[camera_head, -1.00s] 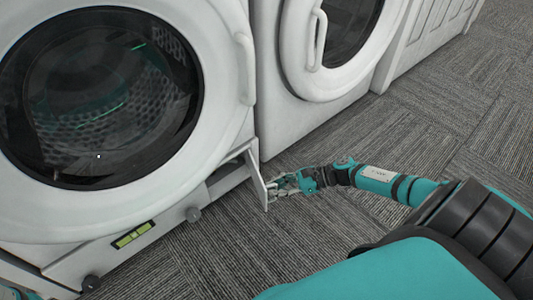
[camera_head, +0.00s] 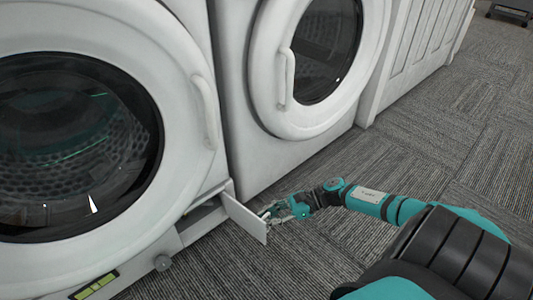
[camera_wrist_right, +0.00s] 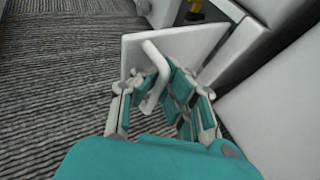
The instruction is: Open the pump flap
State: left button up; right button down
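The pump flap (camera_head: 245,218) is a white panel at the lower right corner of the left washing machine. It stands swung out from the machine's base, with a dark opening behind it. In the right wrist view the flap (camera_wrist_right: 190,50) has a white bar handle (camera_wrist_right: 153,78) on its face. My right gripper (camera_head: 278,210) is at the flap's outer face. In the wrist view its fingers (camera_wrist_right: 150,100) are apart, with the handle between them; the handle lies close to the right finger, and I cannot tell whether they touch. My left gripper is out of view.
The left washing machine (camera_head: 192,130) has a round glass door, shut. Grey carpet (camera_head: 350,160) in front is clear.

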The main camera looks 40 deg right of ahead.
jog(key=c, duration=2)
grip_release()
jog(key=shift+s+d+f, duration=0.1)
jog(key=shift+s, duration=0.15)
jog(key=o, duration=0.3)
jog(key=shift+d, duration=0.1)
jog(key=v, duration=1.2)
